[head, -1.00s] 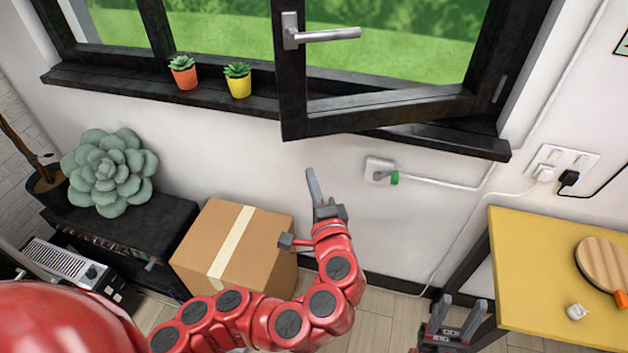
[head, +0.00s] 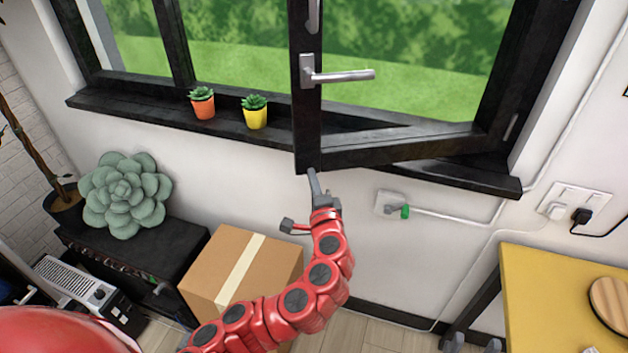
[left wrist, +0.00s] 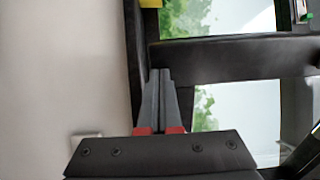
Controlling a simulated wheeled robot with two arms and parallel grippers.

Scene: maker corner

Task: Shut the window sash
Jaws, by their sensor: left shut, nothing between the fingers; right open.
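The window sash (head: 400,149) has a black frame and stands ajar, its free left edge swung into the room over the sill. Its grey lever handle (head: 340,76) points right. My left gripper (head: 312,176) is shut and empty at the sash's lower free corner; I cannot tell whether it touches. In the left wrist view its closed fingers (left wrist: 161,74) lie in front of the black sash frame (left wrist: 240,57). My right gripper (head: 474,343) is open at the bottom edge of the head view, left of the yellow table, mostly cut off.
An orange pot (head: 202,103) and a yellow pot (head: 256,112) with succulents stand on the black sill (head: 150,118), left of the sash.

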